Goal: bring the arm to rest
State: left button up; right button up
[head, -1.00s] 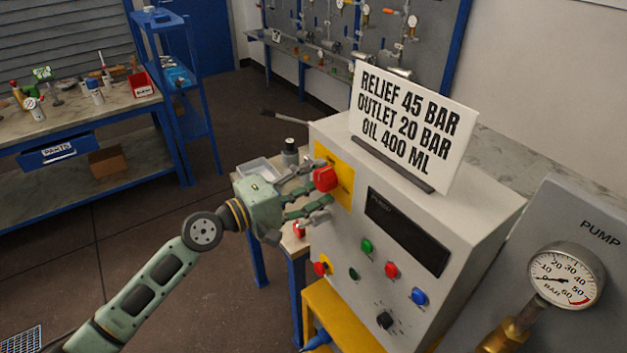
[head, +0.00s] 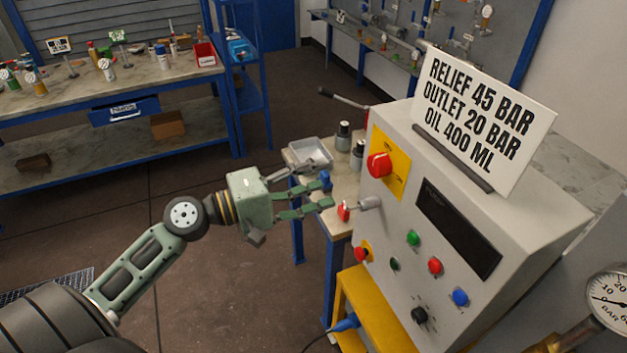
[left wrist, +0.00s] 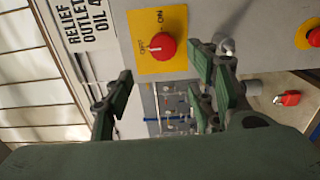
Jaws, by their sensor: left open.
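My left gripper (head: 322,194) is open and empty in the head view, left of the grey control cabinet (head: 399,222) and apart from it. Its green fingers (left wrist: 165,95) are spread in the left wrist view. The red rotary switch (head: 379,165) on its yellow plate is on the cabinet face, up and to the right of the fingers. The same red switch (left wrist: 162,47) shows ahead of the fingers in the left wrist view, with ON and OFF marks on the plate. My right gripper is not in view.
A sign (head: 482,120) stands on the cabinet. A side table (head: 341,185) with a clear tray (head: 310,153) and dark-capped bottles stands behind the gripper. A workbench (head: 130,84) is at the back left. A pressure gauge (head: 609,297) is at the right edge. Open floor lies left of the cabinet.

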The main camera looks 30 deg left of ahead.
pick_arm(q)
jog(key=shift+s+a, duration=0.1)
jog(key=shift+s, duration=0.05)
dwell(0.3)
